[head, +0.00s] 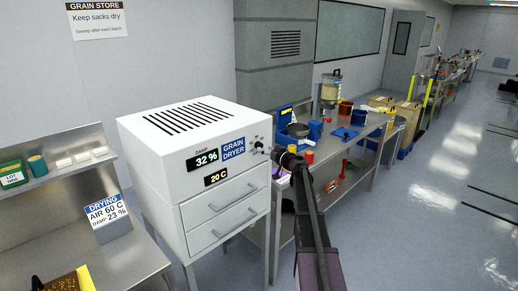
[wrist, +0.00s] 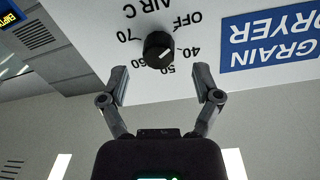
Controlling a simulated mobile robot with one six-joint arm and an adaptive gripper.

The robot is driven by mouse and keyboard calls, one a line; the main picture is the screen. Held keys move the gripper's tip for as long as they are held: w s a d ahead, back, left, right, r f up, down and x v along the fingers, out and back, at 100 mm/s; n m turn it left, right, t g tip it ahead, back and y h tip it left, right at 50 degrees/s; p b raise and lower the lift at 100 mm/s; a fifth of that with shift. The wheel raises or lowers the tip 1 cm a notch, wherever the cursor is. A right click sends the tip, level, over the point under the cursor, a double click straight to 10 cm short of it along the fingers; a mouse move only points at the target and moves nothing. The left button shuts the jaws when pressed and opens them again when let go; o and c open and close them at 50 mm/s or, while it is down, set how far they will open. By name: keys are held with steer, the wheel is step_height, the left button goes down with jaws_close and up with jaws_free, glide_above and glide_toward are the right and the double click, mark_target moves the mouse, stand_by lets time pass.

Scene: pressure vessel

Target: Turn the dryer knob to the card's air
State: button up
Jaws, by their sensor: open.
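The white grain dryer (head: 195,165) stands left of centre in the head view. Its small black knob (head: 259,145) is at the right of its front panel. In the wrist view, the picture is upside down and the knob (wrist: 156,52) has OFF, 40, 50, 60 and 70 around it. Its white mark appears to lie toward OFF. My gripper (wrist: 161,80) is open, its fingers apart on either side just below the knob, seemingly not touching it. My gripper is also in the head view (head: 278,154), close to the panel. The card (head: 107,215) reads AIR 60 C, DAMP 23 %.
The dryer displays read damp 32 % (head: 203,160) and 20 C (head: 217,177). A metal bench (head: 140,262) stands at the left. A cluttered workbench (head: 352,143) with blue bins is behind my arm. The floor at the right is open.

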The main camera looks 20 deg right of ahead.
mark_target(261, 147)
steer(key=shift+x, duration=1.65)
jaws_close()
steer(key=c, duration=1.1)
jaws_free()
steer(key=shift+a, duration=0.5)
steer(key=shift+d, duration=0.35)
jaws_close()
